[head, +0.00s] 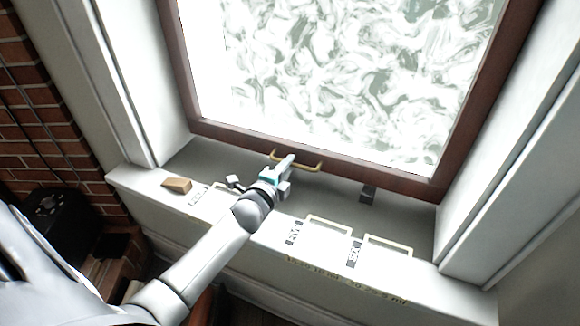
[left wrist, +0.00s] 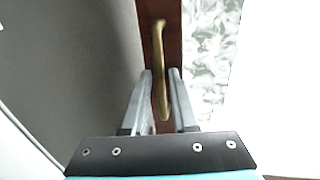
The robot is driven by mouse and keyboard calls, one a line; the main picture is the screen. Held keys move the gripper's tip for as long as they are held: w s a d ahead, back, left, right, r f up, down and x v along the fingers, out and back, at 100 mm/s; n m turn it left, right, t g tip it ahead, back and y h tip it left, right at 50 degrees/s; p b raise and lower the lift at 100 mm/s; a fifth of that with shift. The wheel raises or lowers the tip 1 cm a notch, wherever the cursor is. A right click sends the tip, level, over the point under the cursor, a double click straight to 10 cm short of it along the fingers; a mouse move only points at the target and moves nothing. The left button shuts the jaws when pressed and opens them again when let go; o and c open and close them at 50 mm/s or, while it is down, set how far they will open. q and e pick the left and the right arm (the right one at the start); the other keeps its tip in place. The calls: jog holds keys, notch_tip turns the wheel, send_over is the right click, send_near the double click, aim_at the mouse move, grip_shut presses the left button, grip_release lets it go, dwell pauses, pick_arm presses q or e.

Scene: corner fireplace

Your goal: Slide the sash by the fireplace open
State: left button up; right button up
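The sash (head: 395,178) has a dark red-brown frame around bright, swirl-patterned glass. Its bottom rail is low, close to the grey sill. A brass bow handle (head: 312,167) is fixed to the bottom rail. My left gripper (head: 284,163) is at the left part of this handle. In the left wrist view the handle (left wrist: 160,50) runs down between the two fingers (left wrist: 160,78), which stand apart with narrow gaps at its sides. I cannot tell whether either finger touches it. My right gripper is not in view.
A wooden wedge (head: 177,185) lies at the sill's left end. A small dark block (head: 368,194) sits below the sash to the right. Several pale rectangular outlines with labels mark the sill's front. White jambs flank the window; a brick wall (head: 40,130) is at left.

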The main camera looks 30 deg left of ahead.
pick_arm(q)
jog(key=shift+x, duration=0.9)
grip_shut()
dwell(0.9)
